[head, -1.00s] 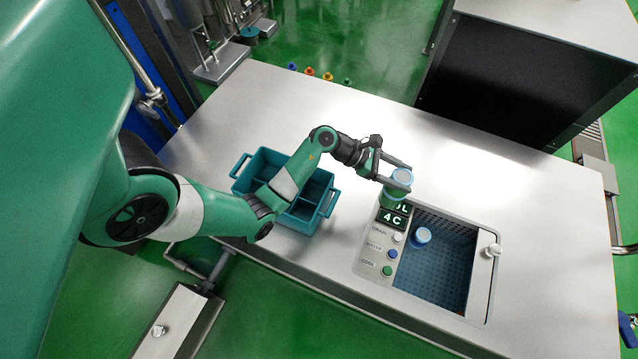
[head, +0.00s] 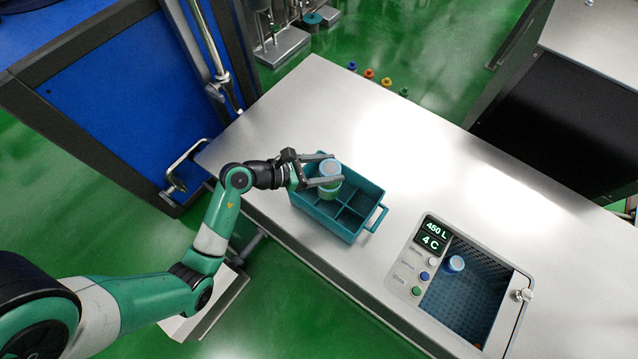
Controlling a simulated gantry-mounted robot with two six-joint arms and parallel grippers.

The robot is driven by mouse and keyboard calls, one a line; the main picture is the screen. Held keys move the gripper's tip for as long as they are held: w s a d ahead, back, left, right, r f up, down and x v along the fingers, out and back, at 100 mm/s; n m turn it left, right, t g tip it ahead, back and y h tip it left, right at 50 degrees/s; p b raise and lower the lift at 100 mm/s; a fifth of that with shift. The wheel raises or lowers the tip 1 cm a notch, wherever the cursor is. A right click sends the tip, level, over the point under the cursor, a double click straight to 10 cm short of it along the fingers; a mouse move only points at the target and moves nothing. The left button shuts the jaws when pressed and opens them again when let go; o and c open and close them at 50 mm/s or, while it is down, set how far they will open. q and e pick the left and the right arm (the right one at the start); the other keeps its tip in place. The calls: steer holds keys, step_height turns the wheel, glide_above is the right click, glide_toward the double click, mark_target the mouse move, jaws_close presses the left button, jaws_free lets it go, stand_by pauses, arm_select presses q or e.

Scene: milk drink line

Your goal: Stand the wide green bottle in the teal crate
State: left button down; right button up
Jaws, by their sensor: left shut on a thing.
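The wide green bottle (head: 329,191) has a pale blue cap and appears upright. My left gripper (head: 331,169) is shut on it near the cap, one finger on each side. The bottle is over the back part of the teal crate (head: 318,218), which has dividers forming several compartments. Those I can see towards the front and right look empty. The bottle and gripper hide part of the crate's far left end. I cannot tell whether the bottle's base is above the rim or inside a compartment. My right gripper is not in view.
A sunken cooling tank (head: 480,292) with a display panel (head: 433,236) lies right of the crate. A blue-capped bottle (head: 455,263) stands in it. The steel table top (head: 420,150) behind the crate is clear.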

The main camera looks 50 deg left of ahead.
arm_select(q)
step_height(320, 180, down, 14)
steer(key=b, duration=0.6)
steer(key=shift+w+b, duration=0.1)
steer(key=shift+b, duration=0.2)
steer(key=shift+f+b, duration=1)
steer(key=shift+f, duration=0.95)
steer(key=shift+f, duration=0.2)
steer(key=shift+c, duration=0.3)
jaws_free()
